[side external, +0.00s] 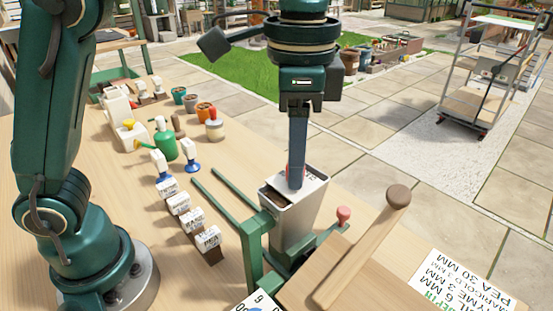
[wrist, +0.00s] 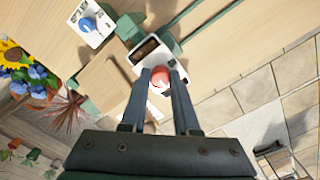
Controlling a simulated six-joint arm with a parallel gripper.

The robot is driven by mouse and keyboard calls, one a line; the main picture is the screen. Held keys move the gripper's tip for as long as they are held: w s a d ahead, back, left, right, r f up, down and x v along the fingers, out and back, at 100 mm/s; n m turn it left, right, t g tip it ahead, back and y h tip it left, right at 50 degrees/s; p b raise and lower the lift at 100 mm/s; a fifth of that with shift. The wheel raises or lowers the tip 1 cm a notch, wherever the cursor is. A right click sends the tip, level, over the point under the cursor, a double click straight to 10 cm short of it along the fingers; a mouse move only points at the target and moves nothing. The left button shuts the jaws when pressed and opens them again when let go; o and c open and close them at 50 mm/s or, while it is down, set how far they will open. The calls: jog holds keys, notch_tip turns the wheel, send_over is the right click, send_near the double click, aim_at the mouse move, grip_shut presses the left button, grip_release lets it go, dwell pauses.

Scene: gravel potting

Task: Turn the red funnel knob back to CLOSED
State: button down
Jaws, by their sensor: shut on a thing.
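The metal funnel box (side external: 297,225) stands in a green frame at the bench edge. The red knob (side external: 289,168) on its top is mostly hidden behind my gripper (side external: 296,183) in the side view. In the wrist view the round red knob (wrist: 160,78), with a white mark on it, sits between the two fingers of my gripper (wrist: 161,72), on the pale top of the funnel (wrist: 172,50). My gripper points down and is shut on the knob. The CLOSED marking cannot be read.
A pink-red ball-ended lever (side external: 344,214) sticks out beside the funnel's lower part. A wooden handle (side external: 365,240) rises close by on the right. Labelled stamps (side external: 188,210) and a green bottle (side external: 166,146) stand to the left. Two green rails (side external: 228,198) lead to the funnel.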

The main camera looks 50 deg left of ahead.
dwell(0.3)
jog(key=c, duration=0.6)
grip_release()
jog(key=shift+c, duration=0.2)
jog(key=shift+r, duration=0.1)
jog(key=shift+w+r, duration=0.1)
jog(key=shift+r, duration=2.35)
jog(key=shift+a, duration=0.1)
